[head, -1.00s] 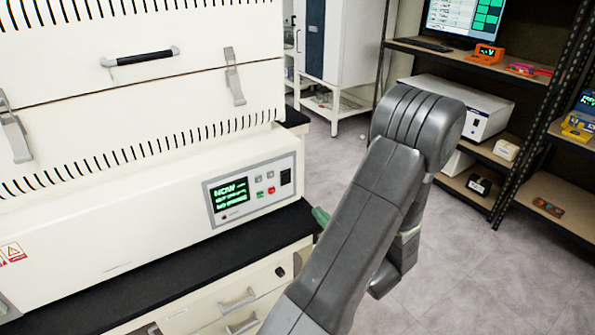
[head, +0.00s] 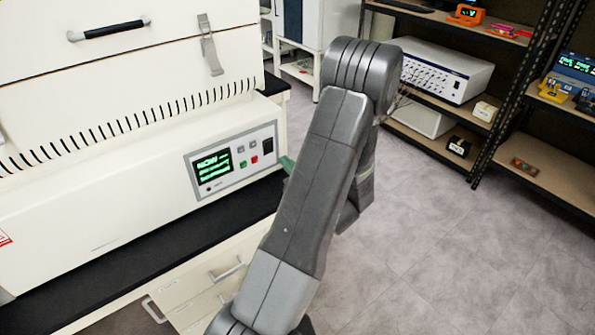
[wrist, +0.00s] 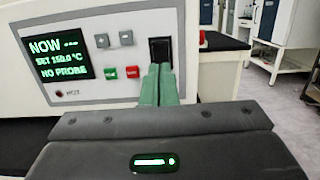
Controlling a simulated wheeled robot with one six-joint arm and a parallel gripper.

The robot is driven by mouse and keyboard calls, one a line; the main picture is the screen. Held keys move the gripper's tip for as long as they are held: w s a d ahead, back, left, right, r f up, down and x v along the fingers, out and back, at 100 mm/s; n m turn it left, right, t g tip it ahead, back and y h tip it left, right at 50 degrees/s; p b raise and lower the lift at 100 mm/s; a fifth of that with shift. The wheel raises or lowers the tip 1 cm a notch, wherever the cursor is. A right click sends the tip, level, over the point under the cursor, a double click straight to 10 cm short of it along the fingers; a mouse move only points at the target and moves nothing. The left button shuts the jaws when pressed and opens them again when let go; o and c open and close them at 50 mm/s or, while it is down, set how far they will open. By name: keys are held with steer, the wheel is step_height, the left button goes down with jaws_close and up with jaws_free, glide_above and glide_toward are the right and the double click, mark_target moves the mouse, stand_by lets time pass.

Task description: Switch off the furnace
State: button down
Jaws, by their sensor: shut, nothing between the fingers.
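The furnace (head: 90,205) is a large cream cabinet on the left of the head view. Its grey control panel (head: 232,178) has a lit green display, which reads "NOW ---", "SET 150.0 °C" and "NO PROBE" in the wrist view (wrist: 59,60). A black rocker switch (head: 267,146) sits at the panel's right end; in the wrist view (wrist: 160,50) it is right above my fingertips. My gripper (wrist: 160,70) has green fingers, shut and empty, pointing at the switch's lower part. I cannot tell whether they touch it. In the head view my arm hides most of the gripper.
Green (wrist: 110,72) and red (wrist: 132,72) buttons and two grey buttons lie left of the switch. A black bench top (head: 150,240) runs below the furnace, with drawers under it. Shelves (head: 520,150) with instruments stand at the right. The floor between is clear.

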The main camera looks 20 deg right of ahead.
mark_target(269, 144)
steer(key=p+x, duration=0.1)
steer(key=x, duration=0.4)
steer(key=shift+w+a+r, duration=0.1)
steer(key=shift+w, duration=0.05)
steer(key=shift+w+a, duration=0.15)
steer(key=shift+w, duration=0.25)
steer(key=shift+w, duration=0.15)
steer(key=shift+r, duration=0.1)
